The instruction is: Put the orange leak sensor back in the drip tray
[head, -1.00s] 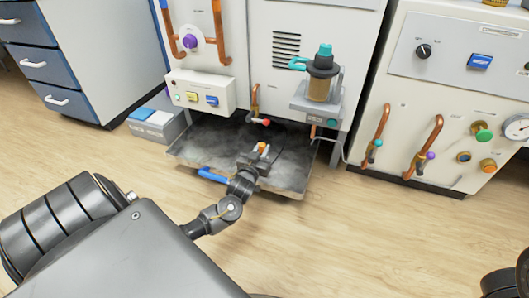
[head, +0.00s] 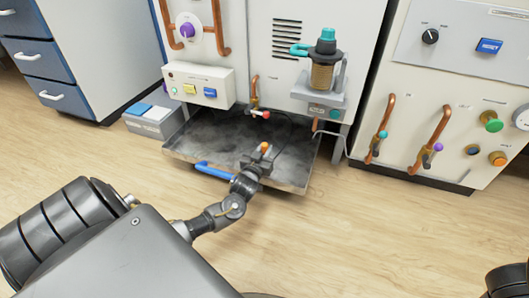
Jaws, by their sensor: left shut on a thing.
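The drip tray (head: 210,148) is a shallow grey metal tray with a blue handle (head: 214,169) at its front, on the floor under the white cabinet. My left gripper (head: 262,156) reaches over the tray's front right part. It is shut on the small orange leak sensor (head: 264,146), of which only the orange top shows at the fingertips. The gripper hides the rest of the sensor, and I cannot tell whether it touches the tray floor. My right gripper is not in view; only a dark piece of my right arm shows at the lower right edge.
A red-tipped copper valve (head: 260,113) and a shelf with a teal-capped jar (head: 323,70) hang over the tray's back. A dark cable runs near the sensor. A grey box (head: 153,120) stands left of the tray. The wooden floor in front is clear.

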